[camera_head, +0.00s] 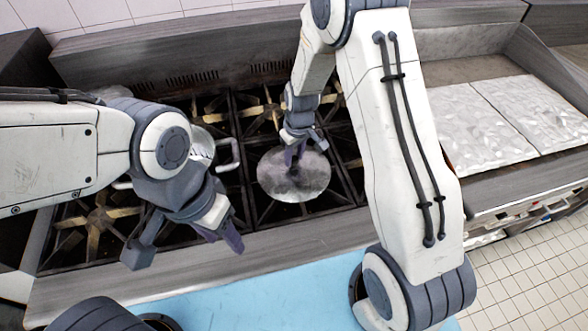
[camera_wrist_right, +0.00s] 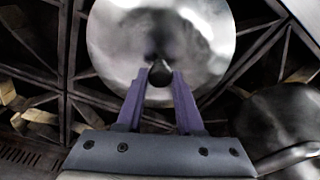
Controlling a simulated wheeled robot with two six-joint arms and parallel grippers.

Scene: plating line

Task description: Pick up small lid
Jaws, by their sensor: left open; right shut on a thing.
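The small lid (camera_head: 294,184) is a round, shiny metal disc with a dark knob. It shows over the stove grates in the head view and fills the upper middle of the right wrist view (camera_wrist_right: 205,50). My right gripper (camera_head: 297,157) is above the lid, with its fingers shut on the knob (camera_wrist_right: 160,74). I cannot tell whether the lid touches the grates. My left gripper (camera_head: 190,250) is open and empty, near the front edge of the stove at left.
A metal pot (camera_head: 228,157) with a handle stands on the stove left of the lid, partly behind my left arm. Black stove grates (camera_head: 262,112) surround the lid. White-covered trays (camera_head: 485,125) lie at right.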

